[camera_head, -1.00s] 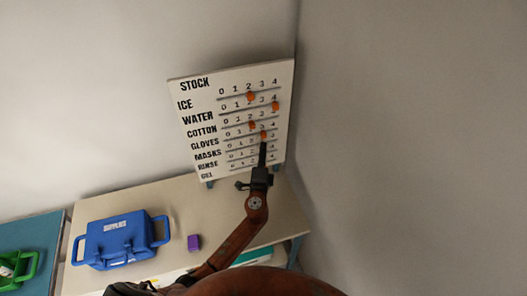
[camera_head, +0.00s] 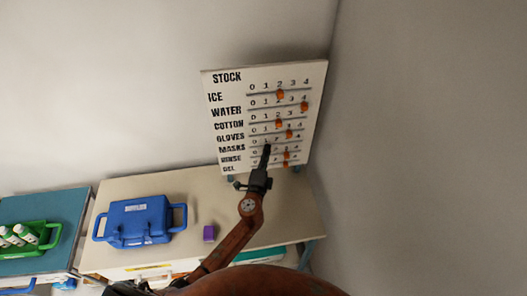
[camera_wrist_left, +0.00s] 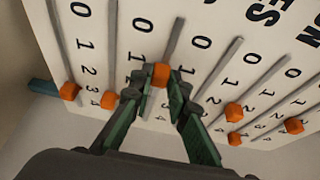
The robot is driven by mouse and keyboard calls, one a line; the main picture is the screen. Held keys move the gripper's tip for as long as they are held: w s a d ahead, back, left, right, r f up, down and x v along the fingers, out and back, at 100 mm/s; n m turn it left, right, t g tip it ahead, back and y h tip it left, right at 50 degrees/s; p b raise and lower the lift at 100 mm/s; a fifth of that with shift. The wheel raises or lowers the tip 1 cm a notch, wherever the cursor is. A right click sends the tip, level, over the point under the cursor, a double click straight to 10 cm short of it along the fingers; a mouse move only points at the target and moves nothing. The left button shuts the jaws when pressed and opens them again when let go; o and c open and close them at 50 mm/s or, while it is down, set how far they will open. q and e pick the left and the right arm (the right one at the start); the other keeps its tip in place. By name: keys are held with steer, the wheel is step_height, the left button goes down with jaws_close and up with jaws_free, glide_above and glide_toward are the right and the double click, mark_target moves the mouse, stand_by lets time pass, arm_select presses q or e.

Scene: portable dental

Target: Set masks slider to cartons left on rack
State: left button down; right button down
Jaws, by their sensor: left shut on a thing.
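The stock board (camera_head: 310,120) stands at the back of the table, with labelled rows and orange sliders. My left gripper (camera_head: 266,150) is in front of the masks row, near the low numbers. In the left wrist view its fingers (camera_wrist_left: 160,88) are shut on the orange masks slider (camera_wrist_left: 161,74), on its track near 1. The exact number is partly hidden by the fingers. The gloves slider (camera_head: 289,134) is at about 3. My right gripper is not in view. I cannot make out which objects are the rack's cartons.
A blue case (camera_head: 138,222) and a small purple block (camera_head: 209,233) are on the beige table (camera_head: 185,190). A green carrier (camera_head: 50,240) with several white containers (camera_head: 22,236) is on the teal surface at left. A wall closes off the right.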

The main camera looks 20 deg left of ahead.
arm_select(q)
steer(key=shift+s+a, duration=0.1)
steer(key=shift+a, duration=0.15)
steer(key=c, duration=2.1)
jaws_free()
steer(key=shift+o, duration=1.3)
steer(key=s, duration=1.2)
steer(key=shift+d, duration=0.3)
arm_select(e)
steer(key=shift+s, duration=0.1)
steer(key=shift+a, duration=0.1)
